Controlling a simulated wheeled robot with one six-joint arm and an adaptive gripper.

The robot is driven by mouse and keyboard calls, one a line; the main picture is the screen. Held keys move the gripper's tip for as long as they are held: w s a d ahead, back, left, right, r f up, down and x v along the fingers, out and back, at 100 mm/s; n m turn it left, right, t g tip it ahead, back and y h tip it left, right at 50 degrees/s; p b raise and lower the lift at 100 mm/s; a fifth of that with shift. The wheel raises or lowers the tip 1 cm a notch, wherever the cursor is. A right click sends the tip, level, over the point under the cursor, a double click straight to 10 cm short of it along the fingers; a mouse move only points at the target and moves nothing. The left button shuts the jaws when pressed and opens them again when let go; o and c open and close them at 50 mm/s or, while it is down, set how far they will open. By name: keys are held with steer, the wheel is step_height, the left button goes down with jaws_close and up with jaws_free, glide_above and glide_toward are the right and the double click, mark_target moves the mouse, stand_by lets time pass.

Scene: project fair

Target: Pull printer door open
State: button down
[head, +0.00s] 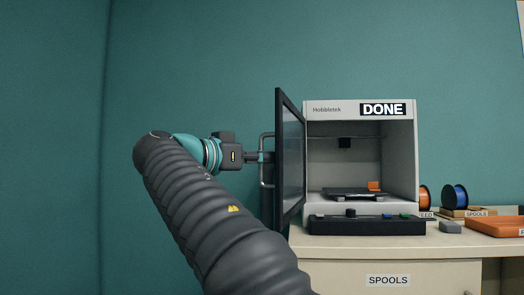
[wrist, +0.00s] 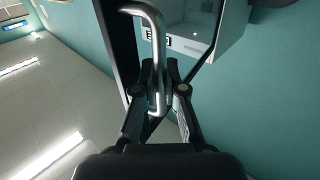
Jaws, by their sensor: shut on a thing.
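The printer (head: 360,210) is a light grey box marked "Hobbletek" with a "DONE" sign, on a cream cabinet. Its black-framed glass door (head: 291,155) stands swung wide open at the printer's left front edge. The inside shows, with a dark bed and a small orange piece (head: 374,186) on it. A metal bar handle (head: 263,160) is on the door's outer face. My gripper (head: 259,157) is shut on this handle. In the wrist view, the fingers of my gripper (wrist: 160,92) close around the lower part of the handle (wrist: 157,45).
A black control bar (head: 365,226) with buttons lies in front of the printer. An orange tray (head: 497,226) lies at the far right. The space left of the door holds only my arm.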

stand_by(0.3)
steer(key=c, duration=1.2)
jaws_free()
steer(key=v, duration=1.2)
